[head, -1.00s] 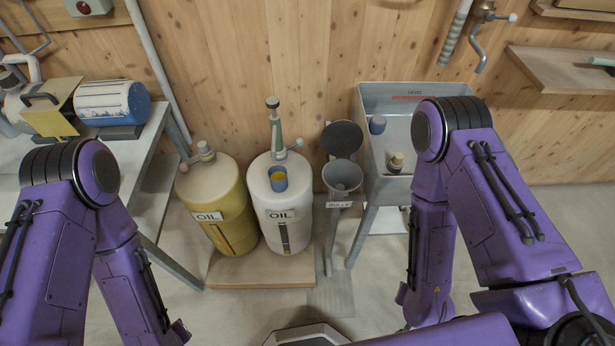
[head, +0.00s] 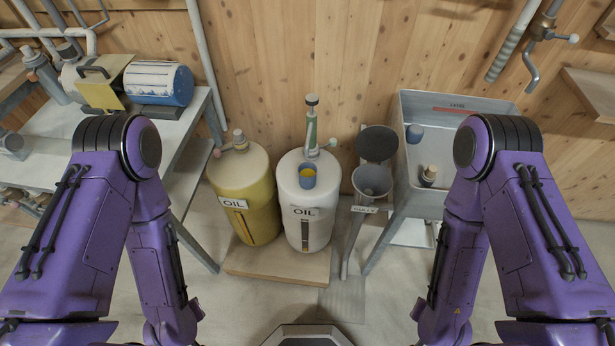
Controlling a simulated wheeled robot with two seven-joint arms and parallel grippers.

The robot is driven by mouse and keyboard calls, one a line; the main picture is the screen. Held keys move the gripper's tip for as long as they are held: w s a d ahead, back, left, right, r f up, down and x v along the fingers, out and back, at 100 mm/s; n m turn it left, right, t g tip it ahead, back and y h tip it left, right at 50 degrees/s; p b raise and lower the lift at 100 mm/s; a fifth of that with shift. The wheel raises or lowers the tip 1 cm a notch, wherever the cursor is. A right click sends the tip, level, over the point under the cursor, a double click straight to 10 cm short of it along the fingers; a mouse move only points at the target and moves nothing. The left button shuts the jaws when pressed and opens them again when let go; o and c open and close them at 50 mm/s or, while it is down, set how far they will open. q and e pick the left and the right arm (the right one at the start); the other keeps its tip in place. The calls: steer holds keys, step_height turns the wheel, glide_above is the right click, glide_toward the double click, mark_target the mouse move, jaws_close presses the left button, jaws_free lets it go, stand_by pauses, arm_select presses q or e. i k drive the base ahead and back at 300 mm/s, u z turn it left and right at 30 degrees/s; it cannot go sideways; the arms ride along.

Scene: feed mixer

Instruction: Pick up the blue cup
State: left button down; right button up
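A blue cup (head: 307,178) with yellow inside stands on top of the white oil drum (head: 301,222), under a hand pump (head: 312,125). A second small blue cup (head: 414,134) is inside the grey metal basin at the right, near its left wall. My two purple arms come in from the left and right, with their forearms pointing down. Neither gripper shows in the head view, so their fingers cannot be seen. Both cups are apart from my arms.
A yellow oil drum (head: 244,205) stands beside the white one on a low wooden platform (head: 277,266). A grey funnel-shaped container (head: 372,182) stands between drums and metal basin (head: 468,200). A workbench (head: 180,128) is at the left. Some floor in front is clear.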

mark_target(306, 171)
steer(key=k, duration=1.2)
steer(key=u, duration=0.7)
steer(key=i, duration=1.45)
steer(key=z, duration=0.65)
steer(key=i, duration=0.4)
steer(key=z, duration=0.3)
